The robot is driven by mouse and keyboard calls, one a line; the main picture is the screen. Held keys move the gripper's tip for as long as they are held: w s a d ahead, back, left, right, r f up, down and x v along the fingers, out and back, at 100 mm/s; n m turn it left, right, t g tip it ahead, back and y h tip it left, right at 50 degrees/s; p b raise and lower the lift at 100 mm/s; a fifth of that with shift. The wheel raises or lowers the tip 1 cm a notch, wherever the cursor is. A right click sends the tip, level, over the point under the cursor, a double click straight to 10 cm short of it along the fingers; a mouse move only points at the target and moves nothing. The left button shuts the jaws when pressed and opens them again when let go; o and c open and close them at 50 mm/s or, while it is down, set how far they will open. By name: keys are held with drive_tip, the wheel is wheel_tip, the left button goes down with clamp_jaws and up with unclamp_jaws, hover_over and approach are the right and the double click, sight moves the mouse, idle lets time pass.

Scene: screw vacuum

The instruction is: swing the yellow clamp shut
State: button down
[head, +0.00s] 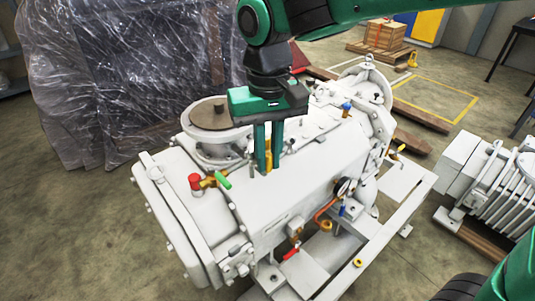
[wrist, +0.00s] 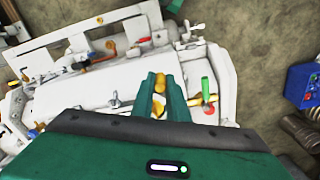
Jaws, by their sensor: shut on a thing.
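The yellow clamp (head: 268,153) stands on top of the white vacuum pump (head: 305,170), beside the round flange. My gripper (head: 266,165) points down over the pump with its green fingers around the clamp and is shut on it. In the wrist view the clamp (wrist: 159,85) shows as a yellow piece between the fingertips of my gripper (wrist: 160,90). The fingers hide most of the clamp, so I cannot tell how far it is swung.
A round port with a brown disc (head: 210,113) is just left of my gripper. A valve with a green handle (head: 222,180) and a red cap (head: 195,182) stand up at the pump's near left. A gauge (head: 343,187) is at the right. Open floor lies at the front left.

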drive_tip(key=shift+w+d, duration=0.1)
idle(0.3)
drive_tip(key=c, duration=1.7)
unclamp_jaws()
drive_tip(key=shift+c, duration=0.2)
wheel_tip(320, 180, up, 11)
drive_tip(key=shift+f, duration=0.15)
